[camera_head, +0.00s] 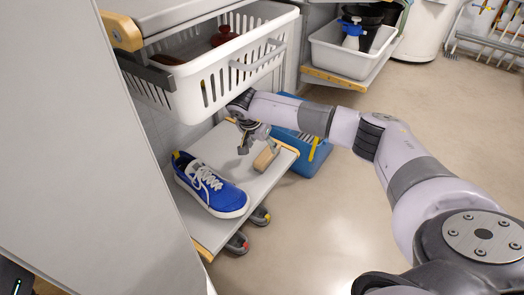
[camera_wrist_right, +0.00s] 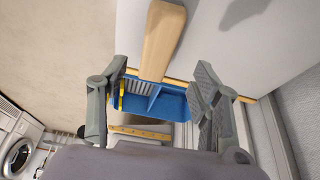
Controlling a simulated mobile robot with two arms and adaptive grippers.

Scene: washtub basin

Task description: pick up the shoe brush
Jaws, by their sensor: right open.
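The shoe brush, with a light wooden body (camera_head: 266,156), lies on the grey shelf board (camera_head: 212,147) near its right edge. In the right wrist view the brush (camera_wrist_right: 162,38) is an upright wooden bar ahead of the fingertips, its lower end between them. Its bristles cannot be seen. My right gripper (camera_head: 258,147) is open and empty, just above the brush and pointing down at it; it also shows in the wrist view (camera_wrist_right: 160,73) with its fingers spread either side. My left gripper is not in view.
A blue and white shoe (camera_head: 210,186) sits on the same board, left of the brush. A white slotted basket (camera_head: 225,78) hangs just above. A blue bin (camera_head: 308,160) stands behind the board's right edge. A white tub (camera_head: 340,57) sits further back.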

